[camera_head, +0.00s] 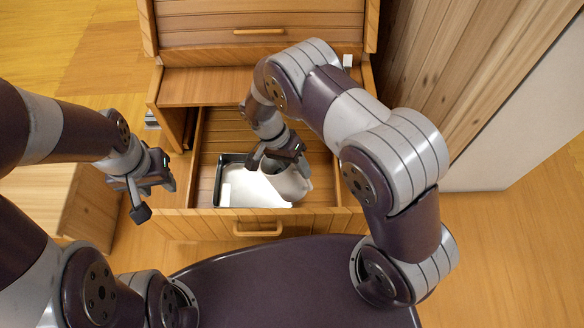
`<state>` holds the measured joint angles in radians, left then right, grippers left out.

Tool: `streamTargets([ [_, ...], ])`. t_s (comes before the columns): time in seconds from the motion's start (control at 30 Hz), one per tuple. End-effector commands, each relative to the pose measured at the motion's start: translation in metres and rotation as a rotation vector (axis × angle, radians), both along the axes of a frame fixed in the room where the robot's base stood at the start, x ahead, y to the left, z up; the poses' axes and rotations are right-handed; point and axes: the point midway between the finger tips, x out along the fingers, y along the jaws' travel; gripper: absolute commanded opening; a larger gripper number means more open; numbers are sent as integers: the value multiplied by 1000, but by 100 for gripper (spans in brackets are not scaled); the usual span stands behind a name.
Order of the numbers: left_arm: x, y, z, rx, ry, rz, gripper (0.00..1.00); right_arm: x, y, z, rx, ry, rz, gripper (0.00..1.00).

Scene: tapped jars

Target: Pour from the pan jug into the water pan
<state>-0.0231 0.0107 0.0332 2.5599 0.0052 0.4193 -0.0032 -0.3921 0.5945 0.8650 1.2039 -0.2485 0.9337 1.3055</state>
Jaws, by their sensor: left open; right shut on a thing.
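The water pan (217,180) is a dark-rimmed rectangular tray inside the open drawer. A white surface (250,190) fills most of its visible area, and I cannot tell whether it is liquid or the pan's floor. My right gripper (277,158) reaches down into the drawer and is shut on the pan jug (293,183), a pale grey-white vessel at the pan's right side. The jug appears tilted, and the gripper hides its upper part. The pan's right end is hidden behind the jug. My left gripper (154,192) is open and empty, left of the drawer.
The drawer's front panel (190,224) with its wooden handle (258,229) stands on the near side. A wooden cabinet (200,88) rises behind it. A small white block (347,61) sits at the cabinet's right edge. A wooden box (88,205) stands at the left.

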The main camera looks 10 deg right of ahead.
Motion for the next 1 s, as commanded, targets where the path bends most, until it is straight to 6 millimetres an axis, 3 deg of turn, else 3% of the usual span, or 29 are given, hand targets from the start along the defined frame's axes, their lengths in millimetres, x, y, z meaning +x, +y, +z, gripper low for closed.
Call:
streamTargets([
  [0.13,0,0,-24,0,0,0,42,-7,-8,-2,56,-53,-5,0],
  [0.2,-1,0,-7,0,2,0,42,-14,-16,15,99,-87,-8,0],
  [0.4,0,0,11,0,0,0,42,-29,-32,24,219,-194,-9,0],
  [1.0,0,0,18,0,1,0,42,-38,-43,26,307,-272,-4,0],
])
